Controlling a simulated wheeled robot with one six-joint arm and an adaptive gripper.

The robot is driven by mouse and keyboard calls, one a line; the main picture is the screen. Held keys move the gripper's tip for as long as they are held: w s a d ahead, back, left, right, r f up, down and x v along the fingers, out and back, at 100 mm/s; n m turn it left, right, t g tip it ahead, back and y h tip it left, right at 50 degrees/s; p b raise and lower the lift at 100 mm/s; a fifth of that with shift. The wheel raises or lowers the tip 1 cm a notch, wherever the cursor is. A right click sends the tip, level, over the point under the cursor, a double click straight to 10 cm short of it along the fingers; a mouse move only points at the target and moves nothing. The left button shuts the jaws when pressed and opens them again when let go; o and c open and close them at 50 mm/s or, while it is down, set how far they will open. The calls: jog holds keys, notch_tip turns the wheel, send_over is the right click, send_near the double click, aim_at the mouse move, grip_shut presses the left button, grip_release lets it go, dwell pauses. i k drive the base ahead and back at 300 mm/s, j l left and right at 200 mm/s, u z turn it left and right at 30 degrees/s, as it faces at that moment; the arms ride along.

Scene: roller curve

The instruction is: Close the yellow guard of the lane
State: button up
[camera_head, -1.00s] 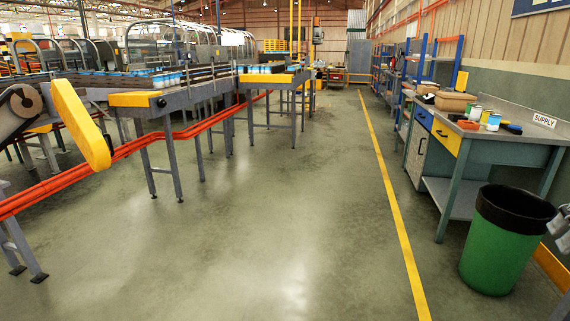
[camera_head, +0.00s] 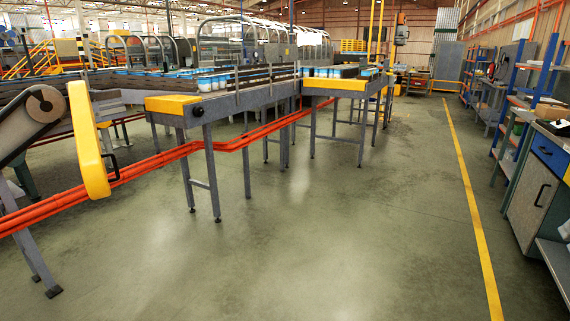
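A long yellow guard (camera_head: 88,140) with rounded ends stands upright, slightly tilted, at the left. A roller lane (camera_head: 225,103) with a yellow end cover (camera_head: 172,104) carries blue-and-white cups (camera_head: 210,82). A second lane with a yellow end cover (camera_head: 335,84) stands behind it to the right. My gripper is not in view.
Orange-red rails (camera_head: 150,163) run low along the conveyors, between their grey legs. The floor (camera_head: 330,220) in front is clear. A yellow floor line (camera_head: 467,190) runs down the right, beside a workbench (camera_head: 535,180) and blue shelving (camera_head: 545,70).

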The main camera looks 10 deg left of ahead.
aim_at(91, 156)
jog(key=i+u, duration=0.65)
jog(key=u, duration=0.15)
jog(key=i+l+u, duration=0.2)
jog(key=u, duration=0.15)
jog(key=i+l+u, duration=0.25)
jog(key=u, duration=0.15)
jog(key=i+l+u, duration=0.75)
jog(key=l+u, duration=0.15)
jog(key=l, duration=0.15)
jog(key=i, duration=0.25)
jog(key=i+j, duration=0.2)
jog(key=i, duration=0.15)
jog(key=i+j, duration=0.2)
jog(key=i, duration=0.2)
